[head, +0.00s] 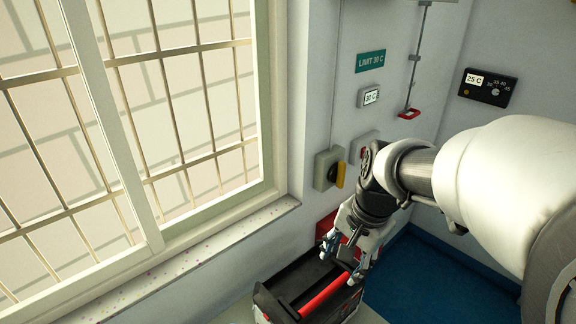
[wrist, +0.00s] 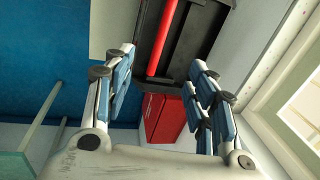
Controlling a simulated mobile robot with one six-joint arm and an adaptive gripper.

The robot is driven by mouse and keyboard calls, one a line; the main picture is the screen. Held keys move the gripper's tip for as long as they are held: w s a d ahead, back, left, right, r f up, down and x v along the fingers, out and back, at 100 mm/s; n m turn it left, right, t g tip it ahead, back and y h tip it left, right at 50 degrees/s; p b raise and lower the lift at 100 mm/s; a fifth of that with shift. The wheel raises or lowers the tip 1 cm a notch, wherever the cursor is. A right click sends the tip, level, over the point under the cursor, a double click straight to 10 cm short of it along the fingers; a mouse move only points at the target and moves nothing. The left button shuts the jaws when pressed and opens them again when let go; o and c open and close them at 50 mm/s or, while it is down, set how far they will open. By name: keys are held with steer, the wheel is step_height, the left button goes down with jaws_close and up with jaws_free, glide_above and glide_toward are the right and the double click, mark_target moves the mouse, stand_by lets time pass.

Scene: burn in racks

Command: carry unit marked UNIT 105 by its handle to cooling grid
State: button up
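A black open-topped case (head: 275,300) with a red bar handle (head: 324,295) stands low at the bottom of the head view. The wrist view also shows the dark case (wrist: 199,30) and its red handle (wrist: 165,35). No UNIT 105 marking is readable on it. My gripper (head: 346,262) is over the case's far end, by the end of the handle. In the wrist view my gripper (wrist: 160,66) is open, its fingers apart on either side of the handle's line. Whether the fingers reach handle height I cannot tell. I cannot identify a cooling grid.
A barred window (head: 130,110) with a speckled sill (head: 190,255) runs along the left. A switch box with a yellow lever (head: 329,170) is on the wall near my gripper. A red box (wrist: 164,118) is beyond the case. Blue floor (head: 440,285) lies right.

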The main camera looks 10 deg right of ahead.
mark_target(324, 294)
steer(key=shift+w+d+f+m, duration=0.1)
steer(key=shift+w+f+m, duration=0.3)
steer(key=shift+w+f, duration=0.2)
steer(key=shift+c, duration=1)
steer(key=b+x, duration=0.5)
steer(key=x, duration=1.2)
steer(key=shift+s+b, duration=0.15)
steer(key=shift+b, duration=0.15)
steer(key=c, duration=0.8)
